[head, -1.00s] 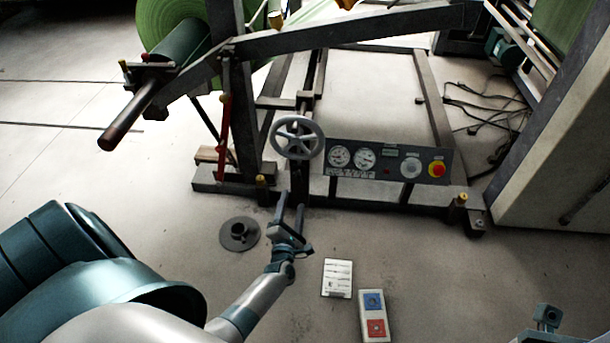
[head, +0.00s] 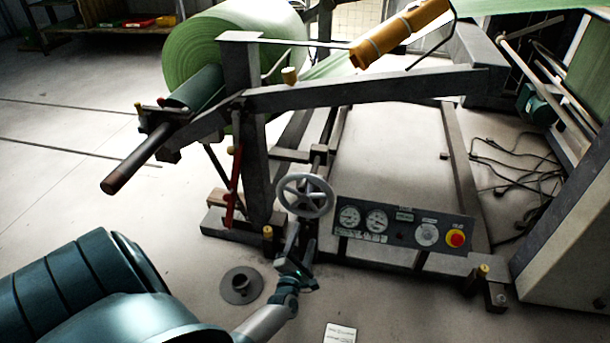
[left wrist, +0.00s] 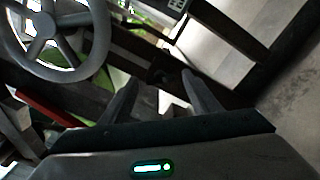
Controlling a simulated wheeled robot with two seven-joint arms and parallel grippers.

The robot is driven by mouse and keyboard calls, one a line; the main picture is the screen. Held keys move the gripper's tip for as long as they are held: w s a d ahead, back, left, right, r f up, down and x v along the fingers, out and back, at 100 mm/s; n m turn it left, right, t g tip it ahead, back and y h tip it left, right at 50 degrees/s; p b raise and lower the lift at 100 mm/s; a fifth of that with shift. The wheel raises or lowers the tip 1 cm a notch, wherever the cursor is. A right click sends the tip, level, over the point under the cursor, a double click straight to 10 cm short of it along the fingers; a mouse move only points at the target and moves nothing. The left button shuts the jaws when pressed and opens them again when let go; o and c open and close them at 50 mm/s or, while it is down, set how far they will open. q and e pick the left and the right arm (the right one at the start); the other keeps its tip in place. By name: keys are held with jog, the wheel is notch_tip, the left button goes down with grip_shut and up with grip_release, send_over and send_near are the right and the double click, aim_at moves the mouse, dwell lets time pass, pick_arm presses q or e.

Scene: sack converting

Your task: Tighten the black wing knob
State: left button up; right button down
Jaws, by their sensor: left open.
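My left gripper (head: 298,245) is open and empty, just below the grey handwheel (head: 304,196) at the front of the unwind stand. In the left wrist view its two fingers (left wrist: 160,78) point at the dark stand frame, with a gap between them. A small dark shape (left wrist: 160,73) lies beyond that gap; it may be the black wing knob, but it is too dark to tell. The handwheel also shows in the left wrist view (left wrist: 46,24), at upper left. I cannot make out the wing knob in the head view. My right gripper is out of view.
The gauge panel (head: 385,225) with a red button (head: 455,238) is right of the handwheel. A red lever (head: 233,188) stands left of it. A dark round floor base (head: 241,287) is left of my gripper. A roll shaft (head: 137,160) juts out at upper left.

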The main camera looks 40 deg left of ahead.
pick_arm(q)
jog(key=c, duration=1.1)
jog(key=shift+o, duration=0.2)
jog(key=shift+m, duration=0.3)
